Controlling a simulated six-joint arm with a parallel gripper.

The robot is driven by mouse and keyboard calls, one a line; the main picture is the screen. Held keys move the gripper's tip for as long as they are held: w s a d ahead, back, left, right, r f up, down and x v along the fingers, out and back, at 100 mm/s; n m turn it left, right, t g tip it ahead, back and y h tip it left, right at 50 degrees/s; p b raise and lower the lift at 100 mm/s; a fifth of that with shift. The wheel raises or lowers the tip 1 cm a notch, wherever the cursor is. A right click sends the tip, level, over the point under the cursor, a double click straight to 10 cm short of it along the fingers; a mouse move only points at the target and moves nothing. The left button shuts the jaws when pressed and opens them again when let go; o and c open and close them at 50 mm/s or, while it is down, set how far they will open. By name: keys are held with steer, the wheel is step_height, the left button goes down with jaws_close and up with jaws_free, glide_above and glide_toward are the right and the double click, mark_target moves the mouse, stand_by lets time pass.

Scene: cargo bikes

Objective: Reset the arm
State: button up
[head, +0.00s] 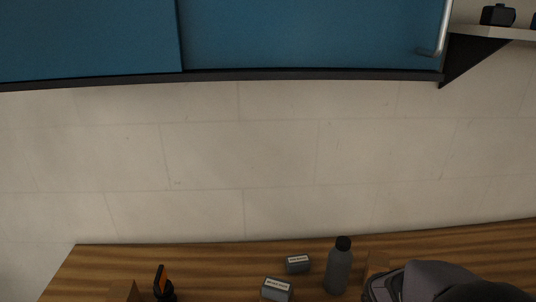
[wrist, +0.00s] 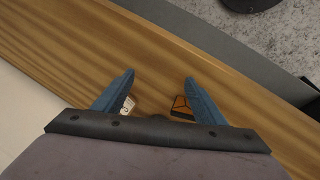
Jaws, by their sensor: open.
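My gripper (wrist: 158,84) shows in the wrist view with its two blue fingers spread apart. Nothing is between the fingertips. It hangs over the wooden tabletop (wrist: 150,45), and the tabletop's edge runs diagonally beyond it. A small white labelled item (wrist: 127,105) lies close to the left finger, and an orange and black item (wrist: 181,108) lies by the right finger, both partly hidden.
In the head view, a wooden tabletop (head: 215,268) holds two small grey labelled boxes (head: 298,263) (head: 277,289), a grey bottle (head: 340,268), an orange and black tool (head: 162,284) and a grey bag (head: 430,282). Blue cabinets (head: 310,35) and a shelf (head: 500,32) hang above.

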steer(key=s+a+m+g+y, duration=0.1)
steer(key=s+a, duration=0.3)
steer(key=a, duration=0.3)
steer(key=s+a+f+m+g+y+b, duration=0.1)
steer(key=s+a+m+g+y, duration=0.1)
steer(key=s+a, duration=0.3)
steer(key=shift+a, duration=0.85)
steer(key=shift+f, duration=0.1)
